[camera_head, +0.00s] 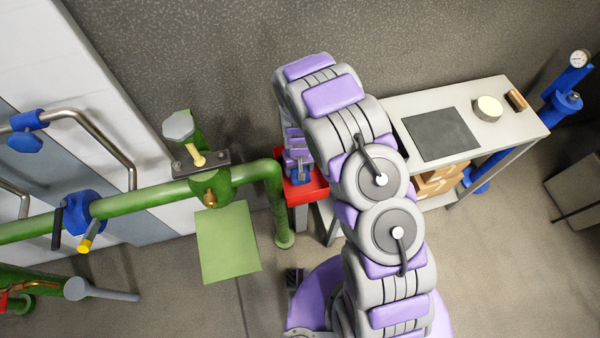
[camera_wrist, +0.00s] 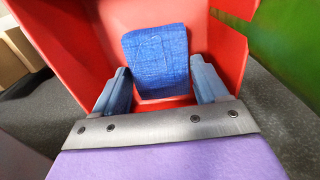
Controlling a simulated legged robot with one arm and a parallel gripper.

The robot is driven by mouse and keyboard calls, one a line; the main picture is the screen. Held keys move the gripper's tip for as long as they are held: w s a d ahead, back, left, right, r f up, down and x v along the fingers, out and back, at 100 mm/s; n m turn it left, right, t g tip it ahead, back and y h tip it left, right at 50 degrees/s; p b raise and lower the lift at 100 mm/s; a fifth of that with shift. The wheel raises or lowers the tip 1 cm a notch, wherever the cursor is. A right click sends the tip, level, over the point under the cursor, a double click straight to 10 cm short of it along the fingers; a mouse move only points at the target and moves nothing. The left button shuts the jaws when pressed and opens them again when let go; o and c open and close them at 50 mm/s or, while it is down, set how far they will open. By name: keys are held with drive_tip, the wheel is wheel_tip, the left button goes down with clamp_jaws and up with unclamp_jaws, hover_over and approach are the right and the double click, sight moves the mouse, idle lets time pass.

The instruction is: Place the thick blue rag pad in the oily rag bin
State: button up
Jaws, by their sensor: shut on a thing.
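The thick blue rag pad (camera_wrist: 158,52) is between the two blue-grey fingers of my gripper (camera_wrist: 161,82) in the wrist view. My gripper is shut on it. The pad stands out past the fingertips, inside the red walls of the oily rag bin (camera_wrist: 226,55). Whether the pad touches the bin's floor or back wall I cannot tell. In the head view the red bin (camera_head: 318,186) stands beside the green pipe, partly hidden by my arm. My gripper (camera_head: 299,172) is over it there, and the pad cannot be made out clearly.
A green pipe (camera_head: 270,172) with a valve stands close left of the bin. A light bench (camera_head: 395,105) with a dark mat (camera_head: 440,134), a round tin (camera_head: 487,108) and boxes beneath is at right. A green square panel (camera_head: 228,243) is at lower left of the bin.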

drive_tip(key=f, duration=0.3)
drive_tip(key=shift+s+a+b, duration=0.1)
drive_tip(key=shift+a+b, duration=0.2)
drive_tip(key=shift+b, duration=0.05)
drive_tip(key=shift+d+f, duration=0.15)
drive_tip(key=shift+d, duration=0.1)
drive_tip(key=shift+d+r, duration=0.2)
drive_tip(key=shift+d, duration=0.55)
drive_tip(key=o, duration=0.6)
drive_tip(key=shift+c, duration=0.2)
drive_tip(key=o, duration=0.5)
drive_tip(key=shift+a+f, duration=0.15)
drive_tip(key=shift+a, duration=0.7)
drive_tip(key=shift+c, duration=0.2)
drive_tip(key=shift+d, duration=0.55)
drive_tip(key=shift+d+r, duration=0.1)
drive_tip(key=shift+r, duration=0.3)
drive_tip(key=r+p, duration=0.3)
drive_tip(key=r, duration=0.8)
drive_tip(key=shift+a, duration=0.2)
drive_tip(key=shift+d+r, duration=0.1)
drive_tip(key=shift+r, duration=0.2)
